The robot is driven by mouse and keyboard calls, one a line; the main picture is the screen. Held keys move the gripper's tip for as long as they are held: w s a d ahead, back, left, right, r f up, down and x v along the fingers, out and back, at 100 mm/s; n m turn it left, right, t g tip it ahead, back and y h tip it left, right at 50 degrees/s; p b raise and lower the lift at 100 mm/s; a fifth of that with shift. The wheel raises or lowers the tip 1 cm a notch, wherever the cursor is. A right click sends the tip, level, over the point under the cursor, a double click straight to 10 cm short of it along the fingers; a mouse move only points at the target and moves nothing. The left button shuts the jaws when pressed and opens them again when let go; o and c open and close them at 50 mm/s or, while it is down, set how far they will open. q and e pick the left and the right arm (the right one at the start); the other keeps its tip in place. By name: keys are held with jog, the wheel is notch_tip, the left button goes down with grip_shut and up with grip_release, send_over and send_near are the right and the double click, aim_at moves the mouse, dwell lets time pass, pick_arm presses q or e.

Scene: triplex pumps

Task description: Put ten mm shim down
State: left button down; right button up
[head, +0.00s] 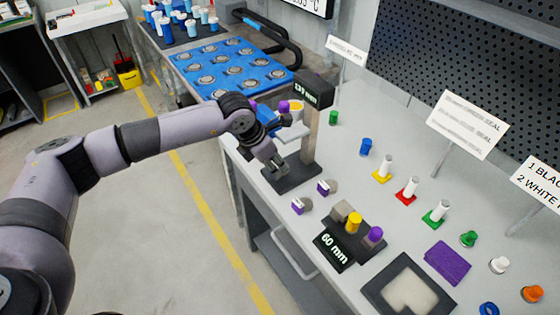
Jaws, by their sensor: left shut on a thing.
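My left gripper (275,165) reaches down over the dark base plate (292,180) of a tall stand (311,135) with a black "mm" sign on top. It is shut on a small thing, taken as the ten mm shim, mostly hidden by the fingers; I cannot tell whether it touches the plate. Two small parts with purple and white faces (298,205) (323,188) lie just in front of the plate. A lower "60 mm" stand (335,248) carries a grey block (341,210), a yellow cylinder (354,222) and a purple-topped cylinder (374,237). My right gripper is out of view.
The grey table (345,160) also holds a blue cylinder (365,147), white posts on coloured bases (407,188), a purple mat (448,262) and a black-framed tray (380,290). Sign cards stand along the back. A blue rack (232,68) stands beyond the table's far left end.

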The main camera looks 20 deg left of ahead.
pick_arm(q)
jog(key=shift+w+d+f+p, duration=0.3)
jog(key=shift+w+d+p, duration=0.15)
jog(key=shift+w+d, duration=0.35)
jog(key=shift+w+a+f, duration=0.1)
jog(key=shift+f, duration=0.35)
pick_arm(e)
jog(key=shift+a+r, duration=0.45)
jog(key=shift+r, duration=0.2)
pick_arm(q)
jog(key=shift+f, duration=0.15)
jog(key=c, duration=1.7)
grip_release()
jog(key=o, duration=0.5)
jog(key=shift+c, duration=0.2)
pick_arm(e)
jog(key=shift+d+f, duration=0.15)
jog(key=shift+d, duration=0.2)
